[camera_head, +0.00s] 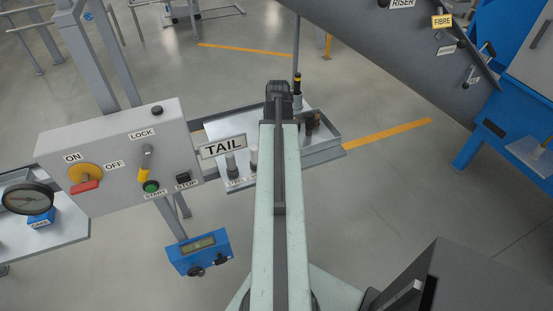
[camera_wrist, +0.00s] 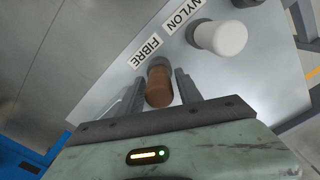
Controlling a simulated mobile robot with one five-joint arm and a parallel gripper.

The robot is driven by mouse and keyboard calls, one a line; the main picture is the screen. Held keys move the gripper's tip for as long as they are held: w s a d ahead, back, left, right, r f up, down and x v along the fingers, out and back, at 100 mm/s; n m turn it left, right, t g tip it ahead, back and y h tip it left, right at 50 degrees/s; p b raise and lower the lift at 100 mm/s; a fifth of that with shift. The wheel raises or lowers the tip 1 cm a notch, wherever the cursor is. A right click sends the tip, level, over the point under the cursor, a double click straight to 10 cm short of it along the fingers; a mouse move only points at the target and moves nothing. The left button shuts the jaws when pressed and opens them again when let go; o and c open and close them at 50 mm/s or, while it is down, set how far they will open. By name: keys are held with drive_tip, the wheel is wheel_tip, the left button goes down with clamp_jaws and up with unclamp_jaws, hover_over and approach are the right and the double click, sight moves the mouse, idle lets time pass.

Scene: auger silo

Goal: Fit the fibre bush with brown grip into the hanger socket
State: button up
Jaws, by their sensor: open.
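The fibre bush, with a brown cylindrical grip (camera_wrist: 159,86) and a grey end, stands on a metal tray beside a FIBRE label (camera_wrist: 146,50) in the wrist view. My gripper (camera_wrist: 158,88) is open, with one finger on either side of the brown grip; I cannot tell if either finger touches it. In the head view my gripper (camera_head: 279,92) is over the tray (camera_head: 322,157), and my arm hides part of the tray.
A white-gripped bush (camera_wrist: 221,37) stands by the NYLON label, close right of my gripper. A blue machine frame (camera_head: 490,110) stands at right. Open floor (camera_head: 390,200) lies between.

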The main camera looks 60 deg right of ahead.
drive_tip(key=shift+f, duration=0.2)
clamp_jaws()
wheel_tip(320, 180, up, 6)
drive_tip(key=p, duration=0.6)
drive_tip(key=shift+r, duration=0.2)
drive_tip(key=shift+f, duration=0.1)
